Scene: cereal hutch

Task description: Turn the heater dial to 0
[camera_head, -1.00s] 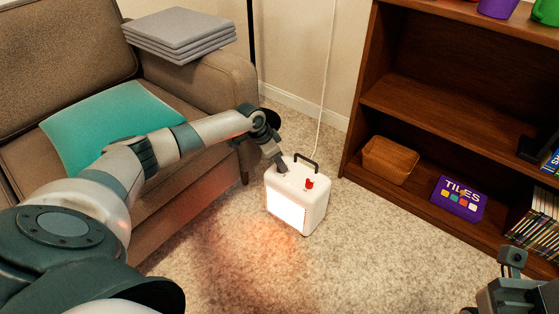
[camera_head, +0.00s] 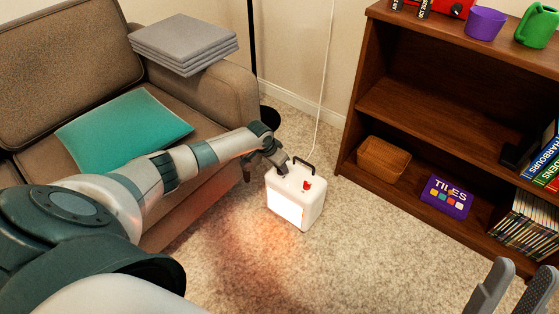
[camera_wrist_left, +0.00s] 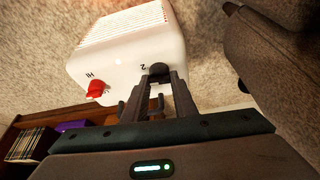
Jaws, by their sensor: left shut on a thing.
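The white heater (camera_head: 312,211) stands upright on the carpet with its front panel (camera_head: 284,206) glowing. In the left wrist view, its round dark dial (camera_wrist_left: 159,69) sits on the top, with a "2" printed beside it. My left gripper (camera_head: 278,168) is at the heater's top; in the left wrist view its fingers (camera_wrist_left: 160,84) are shut on the dial and partly cover it. A red knob (camera_head: 307,185) is on the same top, marked "HI" in the left wrist view. My right gripper (camera_head: 515,286) is at the lower right, fingers apart and empty.
The sofa (camera_head: 230,100) with a teal cushion (camera_head: 120,125) is left of the heater. A wooden shelf (camera_head: 410,101) with a basket (camera_head: 383,158) stands right. A dark handle (camera_head: 304,164) arches behind the knob, and a white cord (camera_head: 324,85) rises behind. The carpet in front is clear.

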